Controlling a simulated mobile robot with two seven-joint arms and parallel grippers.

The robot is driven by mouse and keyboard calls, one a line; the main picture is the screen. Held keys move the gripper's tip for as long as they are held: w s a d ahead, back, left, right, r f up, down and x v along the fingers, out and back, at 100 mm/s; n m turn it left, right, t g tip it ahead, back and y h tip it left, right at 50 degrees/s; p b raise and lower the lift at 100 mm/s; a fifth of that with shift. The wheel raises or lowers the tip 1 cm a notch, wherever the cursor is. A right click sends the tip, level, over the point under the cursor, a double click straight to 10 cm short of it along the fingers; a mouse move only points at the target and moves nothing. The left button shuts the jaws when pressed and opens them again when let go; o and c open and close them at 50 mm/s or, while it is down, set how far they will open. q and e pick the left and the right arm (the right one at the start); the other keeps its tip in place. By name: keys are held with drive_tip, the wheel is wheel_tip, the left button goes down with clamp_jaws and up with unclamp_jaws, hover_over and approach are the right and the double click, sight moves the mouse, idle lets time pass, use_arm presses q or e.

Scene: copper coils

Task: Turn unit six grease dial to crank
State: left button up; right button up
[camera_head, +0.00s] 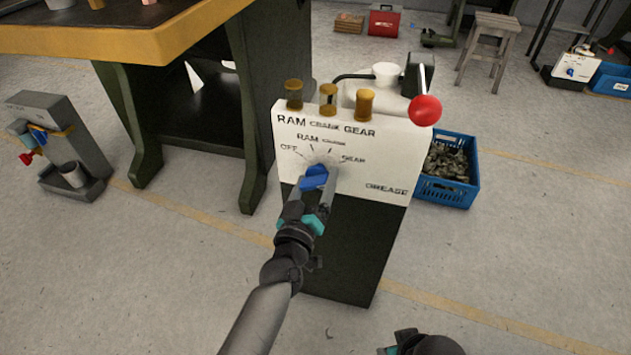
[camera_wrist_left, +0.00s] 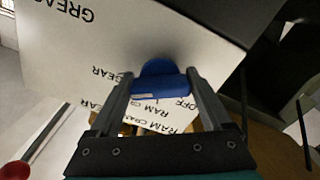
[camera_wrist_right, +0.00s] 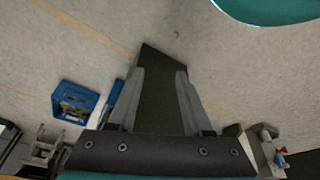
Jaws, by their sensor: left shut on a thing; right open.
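The grease unit has a white panel (camera_head: 375,165) on a dark green pedestal (camera_head: 345,245), lettered "GREASE" at its lower right. Its blue dial knob (camera_head: 315,177) has the marks OFF, RAM, CRANK and GEAR in an arc above it. My left gripper (camera_head: 311,190) is shut on the knob, which also shows between the fingers in the left wrist view (camera_wrist_left: 160,82). The fingers partly hide the knob, so I cannot tell which mark it points to. My right gripper (camera_head: 412,345) is low at the bottom edge; in the right wrist view it is open (camera_wrist_right: 160,95).
Three brass caps (camera_head: 328,98) top the panel, and a red-ball lever (camera_head: 425,109) rises at its right corner. A blue crate (camera_head: 474,185) of metal parts stands right of the pedestal. A workbench (camera_head: 160,38) is behind left. Floor in front is clear.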

use_arm(q)
drive_tip(key=shift+c, duration=0.4)
drive_tip(key=shift+n, duration=0.4)
drive_tip(key=n, duration=0.2)
drive_tip(key=shift+n, duration=2.5)
use_arm(e)
drive_tip(key=shift+s+f, duration=0.15)
drive_tip(key=shift+f, duration=0.3)
drive_tip(key=shift+r, duration=0.1)
use_arm(q)
drive_tip(key=o, duration=1.2)
drive_tip(key=shift+c, duration=0.2)
drive_tip(key=shift+s, duration=0.1)
